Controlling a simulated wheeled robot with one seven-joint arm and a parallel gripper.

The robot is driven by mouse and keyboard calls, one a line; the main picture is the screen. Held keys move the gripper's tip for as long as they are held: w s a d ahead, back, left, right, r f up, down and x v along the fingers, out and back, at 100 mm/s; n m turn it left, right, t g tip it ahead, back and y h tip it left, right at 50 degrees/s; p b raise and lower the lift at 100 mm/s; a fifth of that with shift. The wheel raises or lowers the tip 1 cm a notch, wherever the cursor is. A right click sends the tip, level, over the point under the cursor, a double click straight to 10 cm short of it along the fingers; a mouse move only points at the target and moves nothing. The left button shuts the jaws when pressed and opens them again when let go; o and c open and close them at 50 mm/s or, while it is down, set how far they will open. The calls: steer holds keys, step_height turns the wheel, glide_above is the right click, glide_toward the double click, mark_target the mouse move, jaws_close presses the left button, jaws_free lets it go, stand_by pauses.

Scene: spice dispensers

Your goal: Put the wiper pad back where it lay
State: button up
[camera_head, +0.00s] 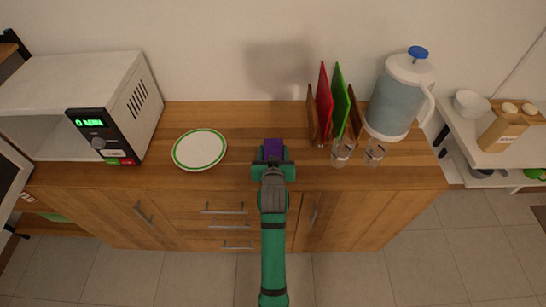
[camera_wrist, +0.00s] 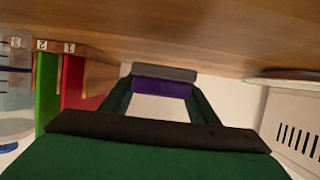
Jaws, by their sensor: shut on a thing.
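The purple wiper pad (camera_head: 273,147) is held between the jaws of my gripper (camera_head: 272,163), over the wooden counter (camera_head: 235,120) near the middle. In the wrist view the pad shows as a purple strip (camera_wrist: 160,87) with a grey band along its upper edge, between the green fingers of my gripper (camera_wrist: 160,98). The counter surface (camera_wrist: 215,35) fills the top of that view, close to the pad. I cannot tell whether the pad touches the counter.
A white plate with a green rim (camera_head: 199,150) and a white microwave (camera_head: 130,90) are left of my gripper. A rack with red (camera_head: 324,103) and green (camera_head: 341,103) boards, two glasses (camera_head: 341,152) and a water dispenser (camera_head: 397,100) stand right. The counter behind the pad is clear.

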steer(key=shift+f, duration=1.55)
steer(key=shift+f, duration=0.15)
steer(key=o, duration=0.9)
